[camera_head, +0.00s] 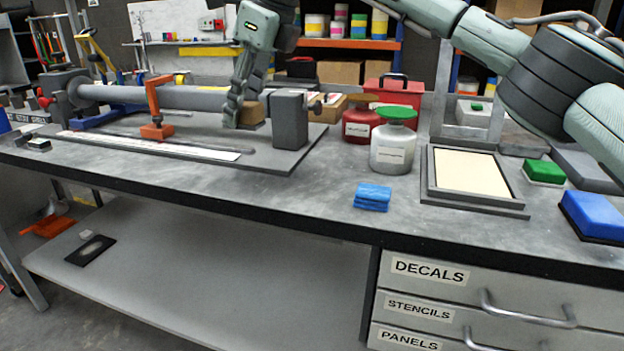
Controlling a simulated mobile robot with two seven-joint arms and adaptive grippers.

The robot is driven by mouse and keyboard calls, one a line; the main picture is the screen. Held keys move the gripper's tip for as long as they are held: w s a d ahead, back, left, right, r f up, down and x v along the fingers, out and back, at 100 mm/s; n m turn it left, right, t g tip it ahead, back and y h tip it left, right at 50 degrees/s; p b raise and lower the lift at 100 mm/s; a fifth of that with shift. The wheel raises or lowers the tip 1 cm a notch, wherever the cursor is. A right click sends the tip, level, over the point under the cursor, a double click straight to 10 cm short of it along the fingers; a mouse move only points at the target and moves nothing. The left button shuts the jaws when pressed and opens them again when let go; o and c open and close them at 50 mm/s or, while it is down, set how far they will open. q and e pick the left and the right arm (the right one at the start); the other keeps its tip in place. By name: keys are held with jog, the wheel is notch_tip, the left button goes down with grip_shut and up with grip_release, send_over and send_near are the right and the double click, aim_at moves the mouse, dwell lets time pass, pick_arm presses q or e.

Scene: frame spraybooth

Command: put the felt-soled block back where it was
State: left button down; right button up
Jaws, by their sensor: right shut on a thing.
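The block is just left of a dark grey upright block (290,119) on a flat grey plate (275,160). I cannot tell whether the held block touches the plate. My left gripper is not in view.
A red jar (361,125) and a green-lidded jar (392,150) stand to the right. A folded blue cloth (372,197), a framed pad (466,172) and a blue block (592,214) sit nearer the front.

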send_over(303, 193)
jog(key=d, duration=0.1)
notch_tip(303, 193, down, 6)
jog(key=shift+s+f, duration=0.15)
jog(key=shift+s+d+f, duration=0.1)
jog(key=shift+d+f, duration=0.2)
jog(key=shift+f, duration=0.1)
notch_tip(303, 193, down, 3)
jog(key=shift+f, duration=0.3)
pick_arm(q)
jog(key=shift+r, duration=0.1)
pick_arm(e)
jog(key=shift+f, duration=0.1)
jog(key=o, duration=1)
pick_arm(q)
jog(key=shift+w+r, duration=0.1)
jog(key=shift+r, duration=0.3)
